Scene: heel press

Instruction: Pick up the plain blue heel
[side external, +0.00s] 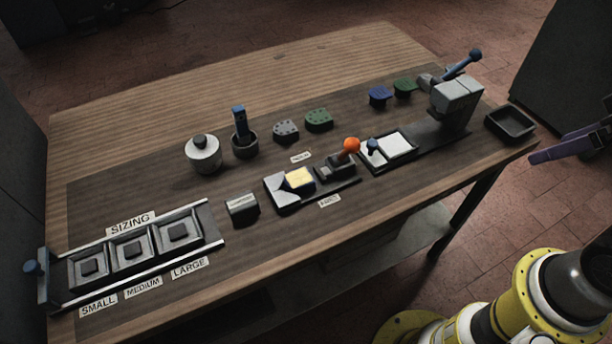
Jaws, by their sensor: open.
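The plain blue heel (379,96) lies on the dark mat toward the back right of the bench. No dots show on its top. A plain-looking green heel (404,87) sits close to its right. My gripper (568,142) is at the right edge of the side external view, partly cut off by the frame. Its purple fingers are open and apart, with nothing seen between them. It is off the bench's right end, well away from the blue heel.
A grey dotted heel (286,131) and a green dotted heel (318,119) lie left of the blue one. A grey press (456,103) with a blue-knobbed lever stands to its right. A black tray (511,123) sits at the right edge. Bare wood lies behind the heels.

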